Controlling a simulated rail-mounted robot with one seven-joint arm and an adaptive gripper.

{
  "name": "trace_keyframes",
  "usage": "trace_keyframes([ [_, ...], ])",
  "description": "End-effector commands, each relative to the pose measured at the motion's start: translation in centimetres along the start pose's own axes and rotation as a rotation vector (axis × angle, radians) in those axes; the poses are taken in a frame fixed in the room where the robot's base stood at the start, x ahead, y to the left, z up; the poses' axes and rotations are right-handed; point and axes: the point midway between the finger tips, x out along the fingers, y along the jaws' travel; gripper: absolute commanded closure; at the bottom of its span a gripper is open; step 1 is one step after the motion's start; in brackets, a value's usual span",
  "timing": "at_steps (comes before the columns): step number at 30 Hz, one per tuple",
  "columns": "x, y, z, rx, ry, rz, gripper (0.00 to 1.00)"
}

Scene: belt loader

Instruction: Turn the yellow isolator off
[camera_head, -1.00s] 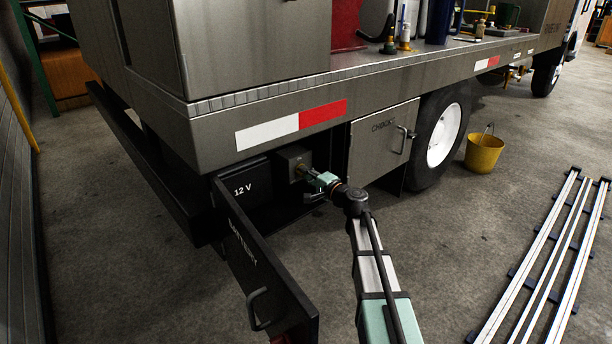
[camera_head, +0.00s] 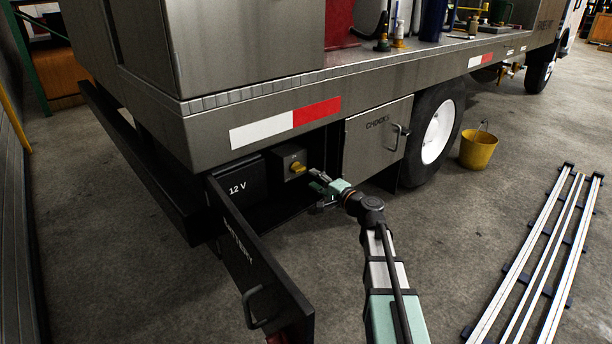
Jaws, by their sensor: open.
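The yellow isolator (camera_head: 296,168) is a small yellow handle on the front of a grey box (camera_head: 289,157) under the truck bed, beside the black 12 V battery box. The handle looks roughly level, but it is too small to read its exact position. My gripper (camera_head: 314,178) is open and empty, just right of the isolator and slightly below it. A small gap shows between the fingertips and the handle.
The battery door (camera_head: 246,258) hangs open at the left front, with a handle. The 12 V battery box (camera_head: 240,182) sits left of the isolator. The closed chocks door (camera_head: 378,140) is to the right. A yellow bucket (camera_head: 478,150) and rails (camera_head: 540,255) are on the floor at right.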

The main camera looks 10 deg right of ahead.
Motion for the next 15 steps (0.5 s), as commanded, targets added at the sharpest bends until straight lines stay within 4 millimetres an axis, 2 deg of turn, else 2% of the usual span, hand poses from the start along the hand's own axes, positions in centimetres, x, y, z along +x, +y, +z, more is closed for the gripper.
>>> trace_keyframes([
  [1,-1.2,0.0,0.1,0.0,0.002,0.0,0.59],
  [6,-3.5,0.0,0.1,-0.001,0.002,0.0,0.59],
  [15,-4.6,0.0,0.0,-0.001,0.0,0.0,0.59],
])
